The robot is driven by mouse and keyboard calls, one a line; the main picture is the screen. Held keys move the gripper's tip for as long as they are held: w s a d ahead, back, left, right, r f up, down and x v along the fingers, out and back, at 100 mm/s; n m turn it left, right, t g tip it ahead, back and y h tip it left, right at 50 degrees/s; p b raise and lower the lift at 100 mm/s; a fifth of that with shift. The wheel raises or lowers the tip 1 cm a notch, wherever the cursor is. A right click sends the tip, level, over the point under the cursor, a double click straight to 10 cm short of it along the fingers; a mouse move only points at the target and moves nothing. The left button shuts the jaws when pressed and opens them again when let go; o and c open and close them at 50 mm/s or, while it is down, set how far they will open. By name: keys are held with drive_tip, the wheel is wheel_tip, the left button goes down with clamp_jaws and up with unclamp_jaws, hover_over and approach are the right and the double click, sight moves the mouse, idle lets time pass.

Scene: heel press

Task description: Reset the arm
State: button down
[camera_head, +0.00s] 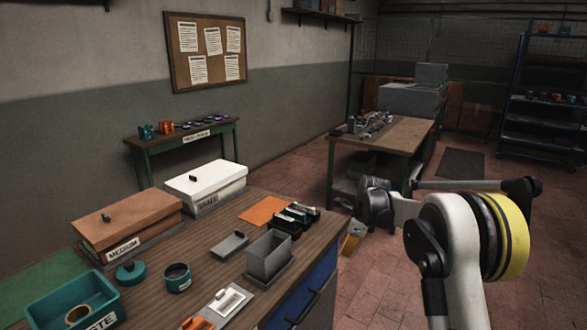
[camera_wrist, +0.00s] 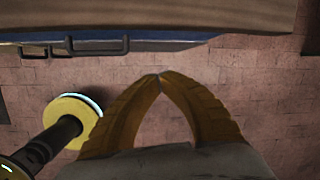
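My gripper (camera_wrist: 160,77) has yellow fingers whose tips meet, with nothing between them in the wrist view. In the head view the yellow fingers of my gripper (camera_head: 351,243) hang just off the right edge of the wooden workbench (camera_head: 318,228), partly hidden by my wrist. My white arm (camera_head: 462,250) with a yellow band is bent at the right of the head view. In the wrist view the workbench's edge (camera_wrist: 150,22) and drawer handles lie beyond the fingertips, and the red tiled floor is below.
The workbench carries a grey open box (camera_head: 268,258), white lidded box (camera_head: 213,187), brown lidded box (camera_head: 126,222), teal bin (camera_head: 72,299), teal cup (camera_head: 177,278) and orange mat (camera_head: 263,211). Another bench (camera_head: 395,135) stands behind. The floor at right is clear around my arm.

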drive_tip(key=s+a+r+n+t+h, duration=0.1)
drive_tip(key=s+r+n+t, duration=0.1)
drive_tip(key=s+r+n, duration=1.3)
drive_tip(key=s+f+n+t+h, duration=0.1)
drive_tip(key=s+n, duration=0.6)
drive_tip(key=s, duration=1.9)
drive_tip(key=shift+n+t, duration=0.4)
drive_tip(key=shift+t, duration=0.5)
drive_tip(key=shift+d, duration=0.1)
